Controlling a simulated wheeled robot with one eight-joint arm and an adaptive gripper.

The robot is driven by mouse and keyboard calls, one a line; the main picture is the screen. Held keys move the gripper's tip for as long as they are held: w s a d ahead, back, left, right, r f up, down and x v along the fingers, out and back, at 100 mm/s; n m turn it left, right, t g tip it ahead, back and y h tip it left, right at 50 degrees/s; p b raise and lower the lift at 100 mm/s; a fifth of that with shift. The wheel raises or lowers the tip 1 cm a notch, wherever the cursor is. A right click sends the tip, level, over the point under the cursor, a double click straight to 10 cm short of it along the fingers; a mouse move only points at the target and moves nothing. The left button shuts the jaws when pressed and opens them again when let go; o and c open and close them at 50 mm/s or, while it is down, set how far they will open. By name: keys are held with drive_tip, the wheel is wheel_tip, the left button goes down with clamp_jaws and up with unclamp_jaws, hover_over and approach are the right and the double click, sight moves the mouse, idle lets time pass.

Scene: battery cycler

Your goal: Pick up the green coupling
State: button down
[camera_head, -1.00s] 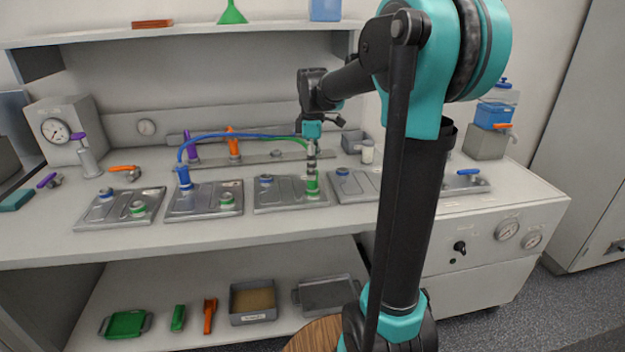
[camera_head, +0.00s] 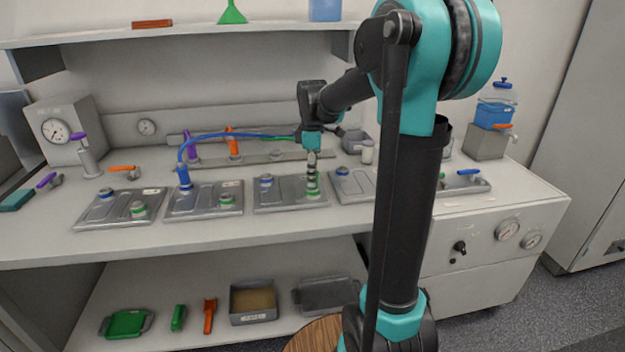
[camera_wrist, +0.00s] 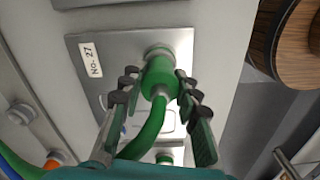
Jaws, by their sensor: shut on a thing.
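The green coupling (camera_wrist: 159,76) is upright on a port of the third plate (camera_head: 272,203), beside a label reading "No. 27" in the wrist view. A green hose (camera_wrist: 146,133) runs from it back toward the bottom of that view. My gripper (camera_wrist: 160,92) is shut on the coupling, with one dark jointed finger on each side of it. In the head view my gripper (camera_head: 312,178) reaches down to the port and hides much of the coupling. The coupling appears to touch the port fitting.
A blue hose (camera_head: 210,135) arches left from behind my gripper to a blue coupling (camera_head: 183,176) on the second plate. Orange (camera_head: 233,142) and purple (camera_head: 192,147) fittings stand on a rail behind. Another plate (camera_head: 352,184) lies close on the right.

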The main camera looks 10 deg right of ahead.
drive_tip(key=shift+r, duration=0.1)
idle(0.3)
wheel_tip(320, 180, up, 20)
idle(0.5)
drive_tip(key=c, duration=1.7)
unclamp_jaws()
clamp_jaws()
drive_tip(key=shift+r, duration=2.4)
